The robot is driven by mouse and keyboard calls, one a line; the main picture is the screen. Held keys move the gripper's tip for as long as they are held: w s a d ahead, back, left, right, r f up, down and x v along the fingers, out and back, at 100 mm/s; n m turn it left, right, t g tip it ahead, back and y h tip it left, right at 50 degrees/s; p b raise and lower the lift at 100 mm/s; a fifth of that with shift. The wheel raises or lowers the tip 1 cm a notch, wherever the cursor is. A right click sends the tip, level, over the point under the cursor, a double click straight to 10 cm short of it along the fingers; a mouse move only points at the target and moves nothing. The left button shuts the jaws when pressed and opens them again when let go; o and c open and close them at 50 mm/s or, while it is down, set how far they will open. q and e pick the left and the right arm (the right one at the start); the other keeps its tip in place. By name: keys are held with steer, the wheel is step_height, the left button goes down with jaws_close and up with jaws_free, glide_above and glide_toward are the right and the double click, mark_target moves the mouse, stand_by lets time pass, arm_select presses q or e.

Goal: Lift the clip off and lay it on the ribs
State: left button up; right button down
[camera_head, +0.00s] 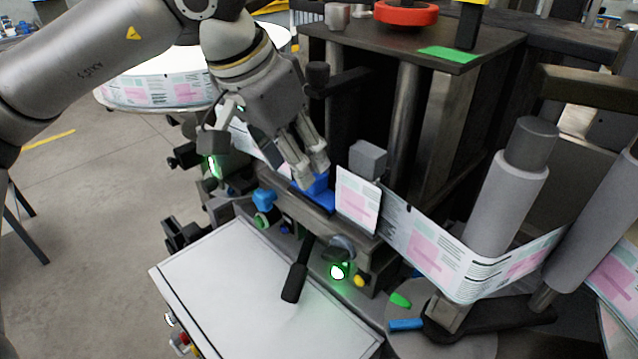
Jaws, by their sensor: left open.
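My left gripper (311,174) reaches down from the upper left, fingers pointing at the dark bar of the labeller. It is open. A blue piece (321,199), which looks like the clip, sits on the bar right at the fingertips and is partly hidden by them. I cannot tell whether the fingers touch it. A smaller blue part (263,199) sits further left on the machine front. I cannot clearly make out any ribs. My right gripper is not in view.
A printed label web (435,246) runs right from a label card (357,201) around a grey roller (505,200). A black lever (296,277) sticks out over a bare white tabletop (240,285). A green lamp (338,271) glows beside it. A red ring (405,13) lies on the upper shelf.

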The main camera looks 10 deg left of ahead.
mark_target(309, 200)
arm_select(q)
steer(key=shift+w+p+x, duration=0.2)
steer(key=shift+p+x, duration=0.55)
steer(key=shift+x, duration=2.35)
steer(key=shift+r, duration=0.15)
jaws_close()
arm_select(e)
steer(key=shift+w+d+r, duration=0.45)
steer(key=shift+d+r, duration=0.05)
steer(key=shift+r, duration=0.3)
